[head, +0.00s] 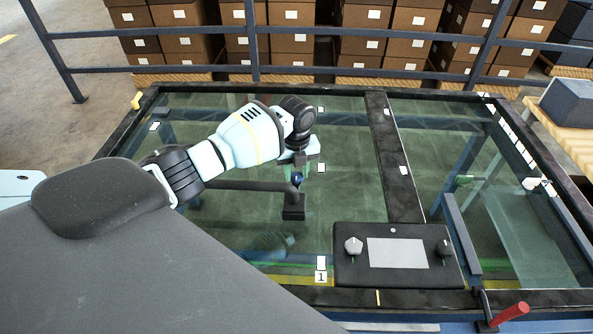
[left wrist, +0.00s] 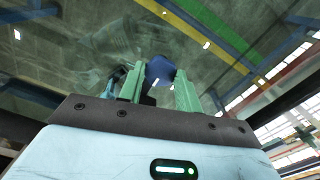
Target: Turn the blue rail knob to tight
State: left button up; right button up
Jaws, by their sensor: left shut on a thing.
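The blue rail knob (head: 297,178) is a small round knob at the right end of a dark rail (head: 245,186), above a dark square block (head: 293,212). My left gripper (head: 298,168) reaches it from above and behind. In the left wrist view the blue knob (left wrist: 159,70) sits between the two green fingers (left wrist: 159,88), which are shut on it. The hand hides part of the knob in the head view, and I see no mark that tells its turn. My right gripper is not in view.
A dark-framed glass pane (head: 350,190) spreads around the rail. A black panel (head: 397,280) with two knobs and a pale screen lies at front right. A red-handled lever (head: 510,314) is at bottom right. Blue railings (head: 300,31) and stacked boxes (head: 290,42) stand behind.

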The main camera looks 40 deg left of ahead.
aim_at(297, 175)
pick_arm(q)
jog(key=o, duration=1)
notch_tip(297, 175, up, 8)
jog(key=shift+f+p, duration=0.1)
jog(key=shift+p, duration=0.2)
jog(key=shift+d, duration=0.1)
